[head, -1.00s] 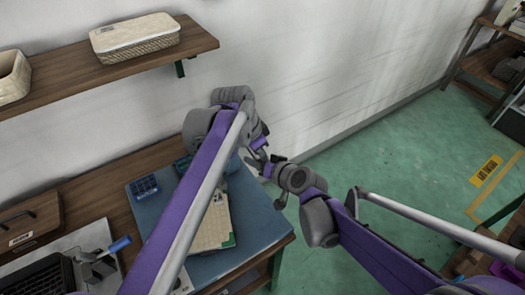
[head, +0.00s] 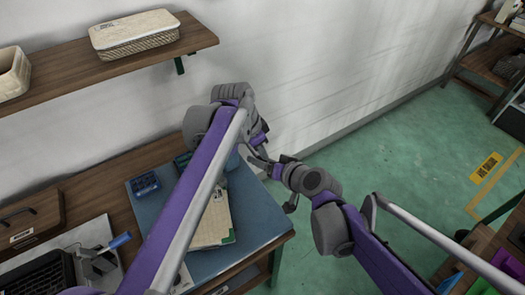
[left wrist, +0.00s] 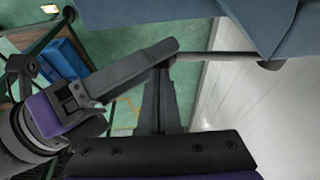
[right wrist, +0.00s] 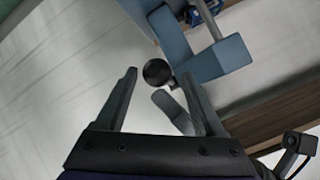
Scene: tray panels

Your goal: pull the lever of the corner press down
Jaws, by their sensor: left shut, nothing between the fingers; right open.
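The corner press (head: 234,160) is mostly hidden behind my left arm in the head view. The right wrist view shows its blue body (right wrist: 222,60) and the lever's round dark knob (right wrist: 157,72). My right gripper (right wrist: 158,76) is open, and the knob appears between its fingertips; I cannot tell whether they touch it. In the left wrist view a thin metal rod (left wrist: 215,57) runs from the blue body (left wrist: 240,18) toward a finger of my right gripper. My left gripper (left wrist: 165,70) is shut and empty close by, pointing toward the rod's end.
A shelf (head: 195,38) with a basket (head: 135,33) hangs above.

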